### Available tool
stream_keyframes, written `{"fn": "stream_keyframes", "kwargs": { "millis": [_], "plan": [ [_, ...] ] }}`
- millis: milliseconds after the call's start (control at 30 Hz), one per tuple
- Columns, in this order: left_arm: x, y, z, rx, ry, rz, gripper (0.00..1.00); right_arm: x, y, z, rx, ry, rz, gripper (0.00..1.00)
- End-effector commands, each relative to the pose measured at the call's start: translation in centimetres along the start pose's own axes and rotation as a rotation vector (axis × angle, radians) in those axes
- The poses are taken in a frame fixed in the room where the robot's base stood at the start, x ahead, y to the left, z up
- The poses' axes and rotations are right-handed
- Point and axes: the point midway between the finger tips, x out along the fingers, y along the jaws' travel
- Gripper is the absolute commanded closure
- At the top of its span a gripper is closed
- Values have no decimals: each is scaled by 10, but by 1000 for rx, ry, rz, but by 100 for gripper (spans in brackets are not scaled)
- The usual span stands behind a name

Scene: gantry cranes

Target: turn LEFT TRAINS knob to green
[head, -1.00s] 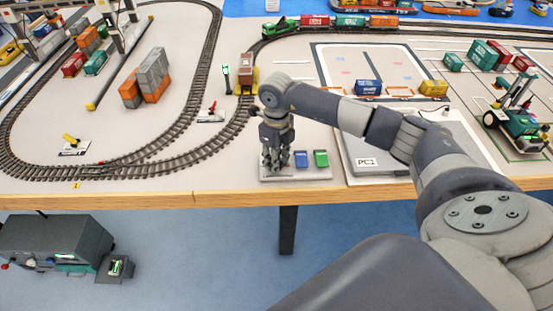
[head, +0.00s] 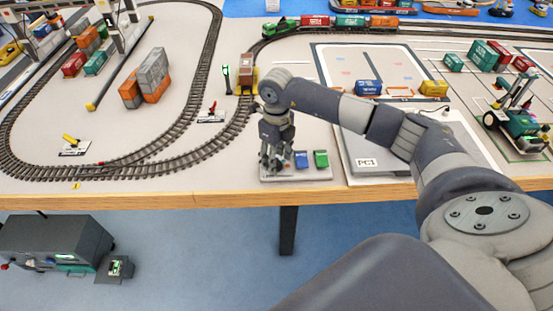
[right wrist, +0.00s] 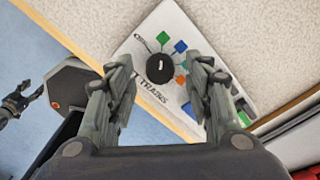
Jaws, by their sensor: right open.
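The knob (right wrist: 160,68) is round and black with a small white mark, on a light plate (right wrist: 136,50) lettered "TRAINS"; the first word is hard to read. Green (right wrist: 163,38) and blue (right wrist: 180,46) markers lie above it, with orange and blue ones to its right. I cannot tell which marker the white mark points to. My right gripper (right wrist: 163,100) is open, its fingers on either side of the knob in the picture, apart from it. In the head view my right gripper (head: 274,160) hides the knob. What looks like my left gripper (right wrist: 24,98) is small at the left edge.
The grey PC1 pad (head: 385,158) is farther right. Rail track (head: 170,157) curves to the left. The wooden table edge (head: 150,199) runs just in front.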

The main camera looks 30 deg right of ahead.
Motion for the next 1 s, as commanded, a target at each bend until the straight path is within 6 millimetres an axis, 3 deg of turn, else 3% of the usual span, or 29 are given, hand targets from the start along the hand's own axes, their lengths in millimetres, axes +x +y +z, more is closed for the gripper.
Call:
{"fn": "stream_keyframes", "kwargs": {
  "millis": [300,500,667,1000],
  "plan": [
    [0,1,-2,0,2,1,47,-68,-1,1,0,-6,-2,53],
    [0,1,-2,0,2,1,47,-98,0,1,0,-3,-2,53],
    [0,1,-2,0,2,1,47,-107,0,0,0,-1,-1,53],
    [0,1,-2,1,2,1,47,-108,0,0,0,-1,-1,53]
  ]
}}
